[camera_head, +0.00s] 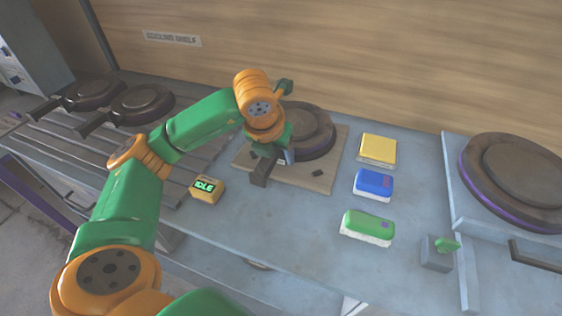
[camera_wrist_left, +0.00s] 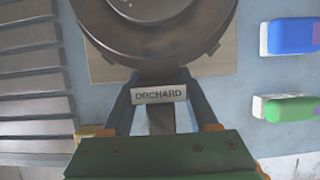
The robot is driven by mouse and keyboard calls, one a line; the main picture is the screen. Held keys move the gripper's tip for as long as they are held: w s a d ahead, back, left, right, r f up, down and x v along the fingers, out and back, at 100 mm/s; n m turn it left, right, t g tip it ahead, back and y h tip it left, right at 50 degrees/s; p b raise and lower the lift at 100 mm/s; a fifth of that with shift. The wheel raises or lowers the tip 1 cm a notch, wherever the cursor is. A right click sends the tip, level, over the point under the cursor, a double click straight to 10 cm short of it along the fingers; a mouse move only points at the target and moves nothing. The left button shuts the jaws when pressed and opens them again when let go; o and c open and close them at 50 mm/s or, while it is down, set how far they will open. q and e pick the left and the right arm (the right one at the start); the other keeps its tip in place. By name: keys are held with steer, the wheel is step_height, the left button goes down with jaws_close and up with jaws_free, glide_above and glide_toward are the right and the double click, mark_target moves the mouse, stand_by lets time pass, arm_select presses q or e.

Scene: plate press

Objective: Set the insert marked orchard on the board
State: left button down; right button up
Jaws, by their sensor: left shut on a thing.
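The insert marked orchard (camera_head: 312,128) is a round dark disc with a handle, over the tan board (camera_head: 325,181) in the head view. In the left wrist view its handle carries a white label reading ORCHARD, and part of the round insert (camera_wrist_left: 155,38) fills the top. My left gripper (camera_head: 278,155) is shut on the handle; its fingers (camera_wrist_left: 160,92) sit on both sides of it in the wrist view. The board (camera_wrist_left: 222,62) shows beside the insert. I cannot tell whether the insert rests on the board or hangs just above it. My right gripper is not in view.
Two dark inserts (camera_head: 140,104) lie on the slatted cooling shelf at left. A yellow box (camera_head: 207,189) reads IDLE. Yellow (camera_head: 378,149), blue (camera_head: 373,185) and green (camera_head: 367,228) blocks stand right of the board. A round press plate (camera_head: 515,175) is at far right.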

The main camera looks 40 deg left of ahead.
mark_target(279, 175)
arm_select(q)
steer(key=x, duration=0.2)
steer(key=p+x, duration=0.1)
steer(key=shift+s+f, duration=0.25)
steer(key=shift+f, duration=0.05)
steer(key=shift+w+f, duration=0.1)
steer(key=shift+f, duration=0.35)
steer(key=c, duration=0.6)
jaws_free()
steer(key=shift+d+f, duration=0.1)
steer(key=o, duration=0.4)
steer(key=shift+o, duration=0.2)
